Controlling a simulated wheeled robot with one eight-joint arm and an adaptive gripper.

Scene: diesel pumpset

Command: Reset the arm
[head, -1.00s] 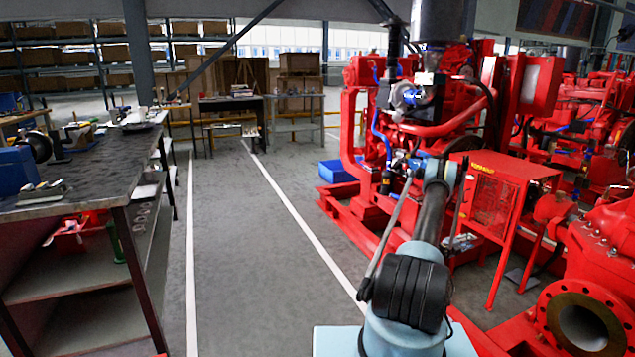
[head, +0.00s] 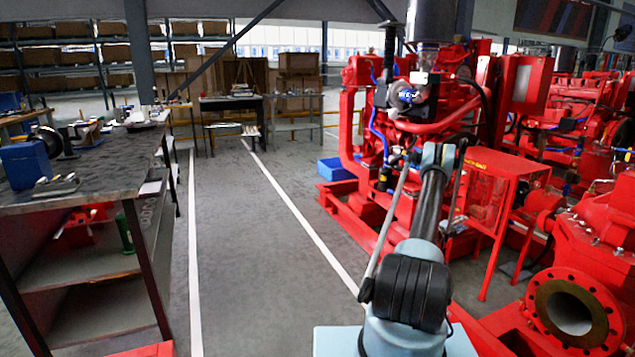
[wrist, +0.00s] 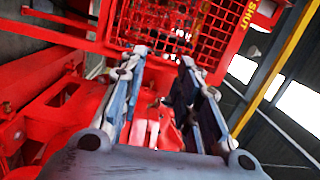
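My arm (head: 415,285) rises from the bottom of the head view, in front of the red diesel pumpset (head: 420,110). Its upper joint (head: 438,155) shows beside the pumpset's red box-shaped guard (head: 495,190). I cannot make out my gripper in the head view. In the wrist view my gripper (wrist: 164,58) has its two grey fingers spread apart. Nothing shows held between them. Red machinery and a red mesh panel (wrist: 165,25) lettered "SHUT" lie beyond the fingers; whether they touch it I cannot tell.
A workbench (head: 85,185) with tools stands at left. A red flanged pipe (head: 570,312) is close at lower right. A blue box (head: 335,170) sits on the floor by the pumpset. The grey aisle (head: 240,240) between white lines is clear. A yellow bar (wrist: 275,75) crosses the wrist view.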

